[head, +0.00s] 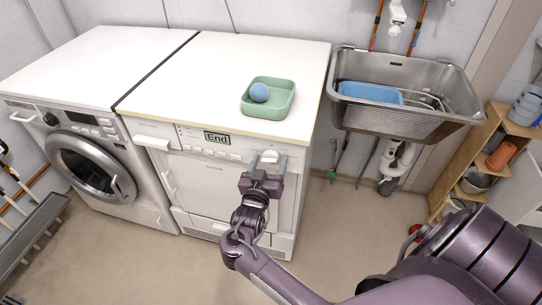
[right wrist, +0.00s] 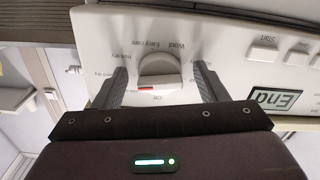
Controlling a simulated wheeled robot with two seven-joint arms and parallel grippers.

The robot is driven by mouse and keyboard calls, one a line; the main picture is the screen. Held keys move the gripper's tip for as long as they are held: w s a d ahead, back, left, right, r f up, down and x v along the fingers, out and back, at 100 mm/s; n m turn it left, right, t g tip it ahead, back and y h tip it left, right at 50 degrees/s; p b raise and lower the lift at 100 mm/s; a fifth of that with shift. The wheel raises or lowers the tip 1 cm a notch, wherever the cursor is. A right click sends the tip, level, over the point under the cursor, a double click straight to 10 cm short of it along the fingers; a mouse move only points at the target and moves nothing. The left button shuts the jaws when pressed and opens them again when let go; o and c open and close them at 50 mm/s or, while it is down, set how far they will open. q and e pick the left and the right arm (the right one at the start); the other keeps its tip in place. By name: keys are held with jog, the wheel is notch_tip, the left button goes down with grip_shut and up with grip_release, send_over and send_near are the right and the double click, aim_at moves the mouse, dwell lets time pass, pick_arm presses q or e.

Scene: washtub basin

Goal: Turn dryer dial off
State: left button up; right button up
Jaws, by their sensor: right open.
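The dryer (head: 236,190) is the white machine on the right of the pair, with a display (head: 217,138) reading "End". Its round white dial (right wrist: 160,66) has a raised grip bar with a red mark at its left end. An "Off" label lies just below the bar in the right wrist view, and "Wool" and "Easy care" are on the opposite side. My right gripper (head: 264,168) is at the dial on the panel's right end. Its open fingers stand on either side of the dial; I cannot tell if they touch it. My left gripper is not in view.
A green tray (head: 284,101) with a blue ball (head: 259,92) sits on the dryer top. A washing machine (head: 95,165) stands to the left. A metal sink (head: 440,75) with a blue tub (head: 370,93) is at the right, beside a wooden shelf (head: 468,160). The front floor is clear.

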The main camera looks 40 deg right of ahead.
jog(key=shift+s+a+r, duration=0.15)
jog(key=shift+a, duration=0.05)
jog(key=c, duration=0.3)
jog(key=shift+c, duration=1.1)
jog(key=c, duration=0.5)
jog(key=shift+r+n+p, duration=0.15)
jog(key=shift+n+p, duration=0.45)
jog(key=shift+p, duration=0.15)
jog(key=shift+o, duration=0.2)
jog(key=shift+r+n+p, duration=0.1)
jog(key=shift+n+p, duration=1)
jog(key=shift+p, duration=0.1)
jog(key=n+p, duration=0.2)
jog(key=shift+d+n, duration=0.1)
jog(key=shift+n, duration=0.3)
jog(key=n+p, duration=0.4)
jog(key=n, duration=0.1)
pick_arm(q)
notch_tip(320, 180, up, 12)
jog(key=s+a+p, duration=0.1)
jog(key=p, duration=0.1)
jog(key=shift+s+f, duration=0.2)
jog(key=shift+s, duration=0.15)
pick_arm(e)
jog(key=shift+n, duration=2.4)
